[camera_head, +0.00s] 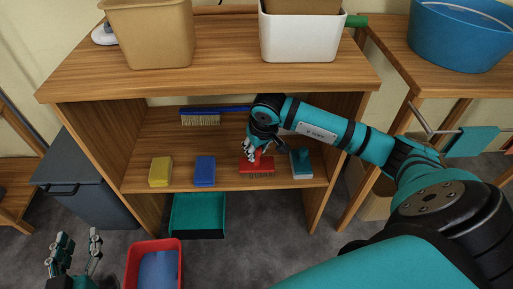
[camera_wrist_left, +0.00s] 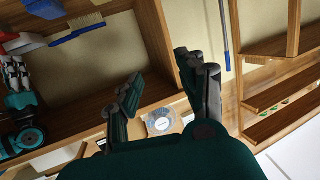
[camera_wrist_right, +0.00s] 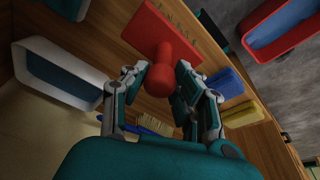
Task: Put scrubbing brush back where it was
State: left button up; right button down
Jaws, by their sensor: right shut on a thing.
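The red scrubbing brush (camera_head: 257,168) is at the front of the middle shelf board (camera_head: 225,183) in the head view, bristles downward. Whether its bristles touch the board is unclear. My right gripper (camera_head: 256,150) is shut on the brush's knob handle from above and behind. In the right wrist view the round red handle (camera_wrist_right: 158,78) is between the fingers and the red plate lies beyond it. My left gripper (camera_head: 75,250) is open and empty, low at the left, away from the shelf. Its spread fingers show in the left wrist view (camera_wrist_left: 160,80).
A long blue brush (camera_head: 215,112) lies behind. The upper shelf top (camera_head: 225,77) holds bins. A red-rimmed tub (camera_head: 132,262) is below.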

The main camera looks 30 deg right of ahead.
jog(key=shift+w+d+f, duration=0.1)
jog(key=shift+w+d, duration=0.4)
jog(key=shift+w, duration=0.4)
jog(key=shift+f+b, duration=0.4)
jog(key=shift+f, duration=0.3)
pick_arm(q)
jog(key=r, duration=0.1)
jog(key=r+t, duration=0.2)
jog(key=shift+w+d+r+h, duration=0.35)
jog(key=shift+d+h, duration=0.05)
jog(key=shift+r, duration=0.1)
pick_arm(e)
jog(key=shift+f, duration=0.1)
jog(key=c, duration=1)
grip_release()
pick_arm(q)
jog(key=shift+r+t, duration=0.35)
jog(key=shift+t, duration=0.05)
